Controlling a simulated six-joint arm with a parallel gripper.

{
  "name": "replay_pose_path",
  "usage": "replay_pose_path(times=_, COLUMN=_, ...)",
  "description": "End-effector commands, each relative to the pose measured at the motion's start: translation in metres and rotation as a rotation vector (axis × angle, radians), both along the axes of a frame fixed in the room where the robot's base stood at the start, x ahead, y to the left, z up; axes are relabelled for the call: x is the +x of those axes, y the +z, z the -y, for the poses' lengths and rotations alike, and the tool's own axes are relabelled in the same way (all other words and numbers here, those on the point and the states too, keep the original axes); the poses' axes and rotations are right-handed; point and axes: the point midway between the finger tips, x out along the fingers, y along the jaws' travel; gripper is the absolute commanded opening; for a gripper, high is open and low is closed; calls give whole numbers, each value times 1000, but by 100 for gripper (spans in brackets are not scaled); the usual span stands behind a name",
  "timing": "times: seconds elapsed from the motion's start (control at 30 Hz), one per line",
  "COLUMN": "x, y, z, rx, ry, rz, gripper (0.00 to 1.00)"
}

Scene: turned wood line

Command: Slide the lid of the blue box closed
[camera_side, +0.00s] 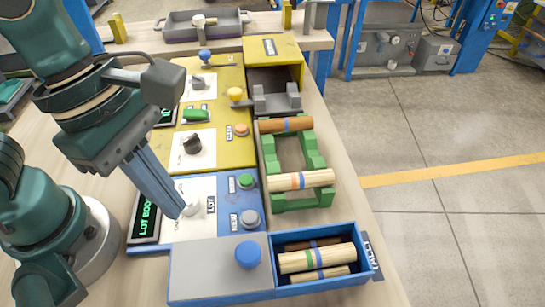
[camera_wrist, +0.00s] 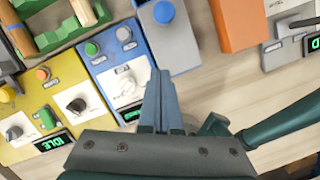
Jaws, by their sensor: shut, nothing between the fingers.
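The blue box (camera_side: 322,285) stands at the front of the side view and is open, with several turned wood rods inside. Its grey lid (camera_side: 205,275) with a round blue knob (camera_side: 248,254) lies to the left of the opening. In the wrist view the lid (camera_wrist: 183,45) and the blue knob (camera_wrist: 163,12) show at the top, beyond my fingertips. My gripper (camera_side: 177,212) is shut and empty, pointing down over the blue control panel (camera_side: 180,187), close to its white dial. Whether it touches the panel cannot be told. The wrist view also shows the shut fingers (camera_wrist: 161,76).
A green rack (camera_side: 290,160) behind the blue box holds two rods. Yellow panels (camera_side: 222,130) with dials and buttons and an open yellow box (camera_side: 284,55) stand further back. In the wrist view an orange block (camera_wrist: 237,22) stands right of the lid, with bare bench below.

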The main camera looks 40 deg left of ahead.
Motion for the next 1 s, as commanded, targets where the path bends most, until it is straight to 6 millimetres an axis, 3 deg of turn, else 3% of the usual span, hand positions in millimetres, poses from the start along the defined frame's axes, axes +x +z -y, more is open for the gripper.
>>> replay_pose_path(times=0.4, x=3, y=-63, z=15, rx=6, ry=-3, rz=-5, gripper=0)
replay_pose_path(times=0.7, x=15, y=-60, z=47, rx=-1, ry=-2, rz=2, gripper=0)
replay_pose_path(times=1.0, x=17, y=-59, z=52, rx=0, ry=0, rz=1, gripper=0)
